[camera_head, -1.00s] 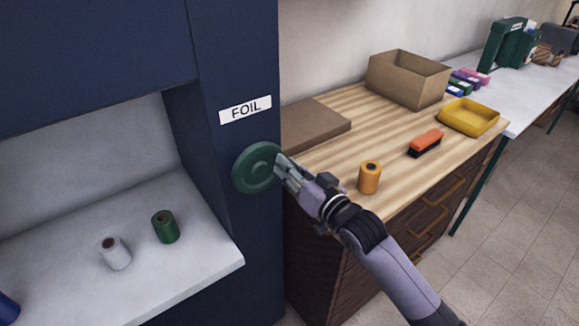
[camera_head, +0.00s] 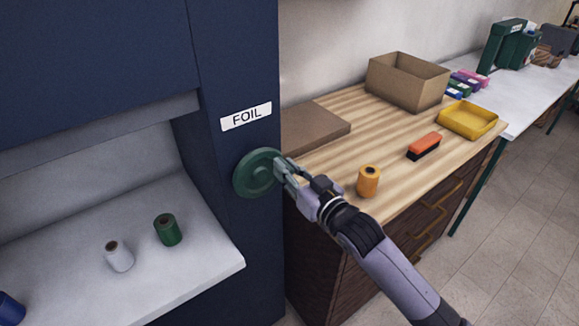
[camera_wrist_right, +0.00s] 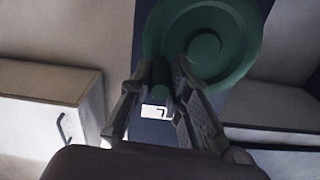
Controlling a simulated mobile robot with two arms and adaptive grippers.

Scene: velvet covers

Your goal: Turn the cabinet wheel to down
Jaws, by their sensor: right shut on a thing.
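The round green wheel (camera_head: 255,172) is mounted on the navy cabinet's (camera_head: 225,65) upright, below a white label reading FOIL (camera_head: 246,117). My right gripper (camera_head: 284,173) is shut at the wheel's right edge. In the right wrist view the wheel (camera_wrist_right: 225,38) fills the top, and the fingers (camera_wrist_right: 165,88) close around a green part at its rim. The fingers partly hide that part. A navy shutter panel (camera_head: 90,70) covers the upper part of the cabinet opening. My left gripper is not in view.
The wooden-topped counter (camera_head: 330,165) at right holds a yellow spool (camera_head: 369,181), an orange brush (camera_head: 424,146), a yellow tray (camera_head: 468,119) and a cardboard box (camera_head: 408,80).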

